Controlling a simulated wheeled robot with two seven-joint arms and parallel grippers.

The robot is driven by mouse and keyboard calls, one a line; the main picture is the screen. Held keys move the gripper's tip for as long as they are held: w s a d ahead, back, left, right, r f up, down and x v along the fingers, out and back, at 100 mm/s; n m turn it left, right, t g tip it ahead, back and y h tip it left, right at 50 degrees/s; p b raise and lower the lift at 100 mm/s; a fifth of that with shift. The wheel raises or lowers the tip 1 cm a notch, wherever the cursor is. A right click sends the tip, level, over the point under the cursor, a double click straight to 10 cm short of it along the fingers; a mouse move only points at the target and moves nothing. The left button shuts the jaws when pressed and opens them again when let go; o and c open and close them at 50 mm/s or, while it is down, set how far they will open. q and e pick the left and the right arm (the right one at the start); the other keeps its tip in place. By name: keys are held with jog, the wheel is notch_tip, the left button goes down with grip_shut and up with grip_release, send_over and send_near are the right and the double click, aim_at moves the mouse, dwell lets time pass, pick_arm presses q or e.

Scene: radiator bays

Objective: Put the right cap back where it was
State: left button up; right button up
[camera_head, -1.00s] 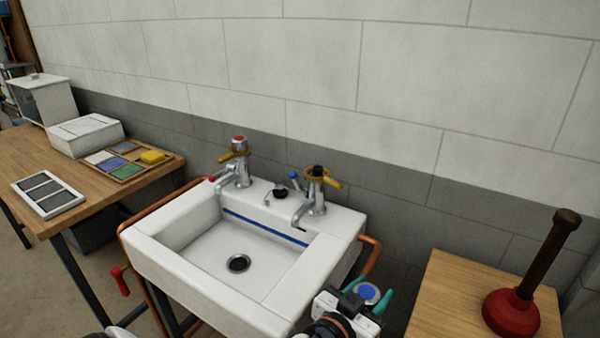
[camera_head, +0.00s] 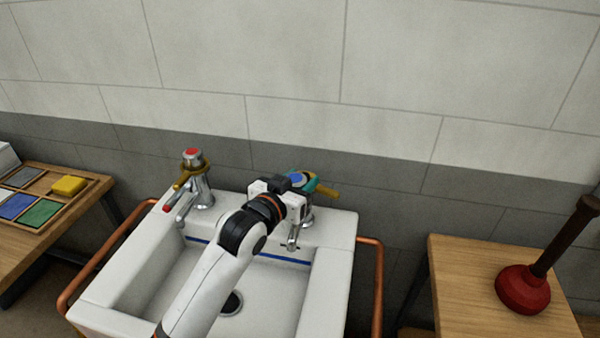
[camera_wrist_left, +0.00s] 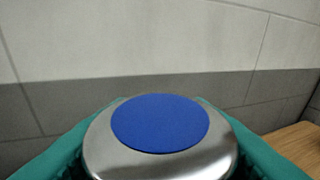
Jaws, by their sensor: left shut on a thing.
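My left gripper (camera_head: 305,181) with teal fingers is shut on the right cap (camera_wrist_left: 160,135), a silver dome with a blue disc on top. In the head view the blue disc (camera_head: 296,178) shows at the top of the right tap (camera_head: 293,238). The tap's yellow handle (camera_head: 328,191) sticks out to the right of the gripper. My wrist hides most of the tap's body and top, so I cannot tell whether the cap touches it. The left tap (camera_head: 202,190) has its red-topped cap (camera_head: 193,154) on. My right gripper is out of view.
The white sink (camera_head: 325,285) lies under my left arm, with copper pipes (camera_head: 371,290) at its sides. A plunger (camera_head: 523,290) stands on the wooden table (camera_head: 465,265) at right. A tray (camera_head: 85,205) with coloured pads is at left. The tiled wall (camera_head: 400,150) is close behind the taps.

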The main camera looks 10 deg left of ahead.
pick_arm(q)
jog(key=shift+m+h, duration=0.3)
jog(key=shift+h, duration=0.1)
jog(key=w+r, duration=0.2)
jog(key=r, duration=0.1)
jog(key=w+r, duration=0.1)
jog(key=shift+d+r+p, duration=0.15)
jog(key=shift+r+p, duration=0.1)
jog(key=shift+p, duration=0.1)
jog(key=w+r+p, duration=0.1)
jog(key=w+r, duration=0.3)
jog(key=r, duration=0.1)
jog(key=shift+m+g+h, duration=0.3)
jog(key=shift+m+g, duration=0.1)
notch_tip(320, 180, down, 5)
jog(key=shift+f, duration=0.45)
notch_tip(320, 180, down, 3)
jog(key=shift+f+p, duration=0.1)
jog(key=shift+p, duration=0.2)
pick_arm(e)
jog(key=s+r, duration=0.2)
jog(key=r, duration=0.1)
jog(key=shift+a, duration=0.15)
pick_arm(q)
jog(key=shift+f, duration=0.1)
